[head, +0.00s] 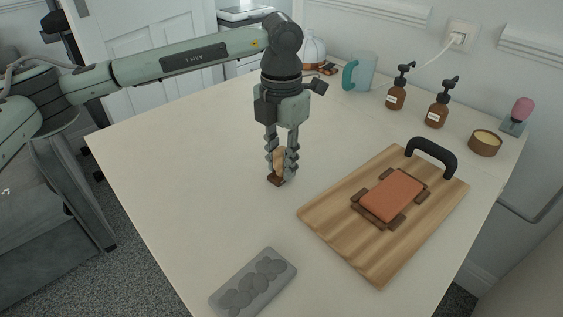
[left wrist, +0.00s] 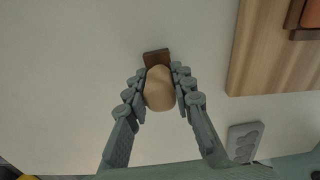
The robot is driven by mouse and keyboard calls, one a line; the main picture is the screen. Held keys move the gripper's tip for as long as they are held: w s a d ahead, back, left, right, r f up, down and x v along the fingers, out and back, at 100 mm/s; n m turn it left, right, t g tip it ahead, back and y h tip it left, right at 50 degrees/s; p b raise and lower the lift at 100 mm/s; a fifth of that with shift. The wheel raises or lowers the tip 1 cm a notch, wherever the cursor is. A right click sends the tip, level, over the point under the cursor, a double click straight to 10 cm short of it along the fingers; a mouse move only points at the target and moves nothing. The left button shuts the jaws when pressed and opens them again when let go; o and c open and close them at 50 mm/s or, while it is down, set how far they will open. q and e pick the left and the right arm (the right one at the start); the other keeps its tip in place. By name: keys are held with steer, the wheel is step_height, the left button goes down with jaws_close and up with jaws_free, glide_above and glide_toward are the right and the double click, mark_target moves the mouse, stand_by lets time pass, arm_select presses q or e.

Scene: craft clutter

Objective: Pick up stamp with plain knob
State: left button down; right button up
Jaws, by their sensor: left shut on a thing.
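The stamp has a plain, pale wooden knob and a dark brown base (head: 274,180). It stands on the table between the fingers of my left gripper (head: 282,162). In the left wrist view the rounded tan knob (left wrist: 159,88) sits between the two fingers of the left gripper (left wrist: 160,82), with the brown base (left wrist: 156,57) showing beyond it. The fingers are shut on the knob from both sides. I cannot tell whether the base touches the table. My right gripper is in neither view.
A wooden board (head: 330,224) with a black handle (head: 432,152) and an orange-brown slab (head: 394,194) lies to the right. A grey mould tray (head: 253,284) is at the front. Brown pump bottles (head: 396,96), a bowl (head: 485,143) and a jug (head: 364,72) stand behind.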

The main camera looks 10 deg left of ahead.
mark_target(282, 150)
arm_select(q)
steer(key=shift+r, duration=0.6)
step_height(282, 150, up, 3)
steer(key=shift+f, duration=0.2)
steer(key=s+a+r+b, duration=0.1)
steer(key=s+a+r, duration=0.5)
steer(key=s, duration=0.4)
steer(key=shift+a+r+b, duration=0.15)
steer(key=shift+r+b, duration=0.2)
steer(key=shift+r, duration=0.3)
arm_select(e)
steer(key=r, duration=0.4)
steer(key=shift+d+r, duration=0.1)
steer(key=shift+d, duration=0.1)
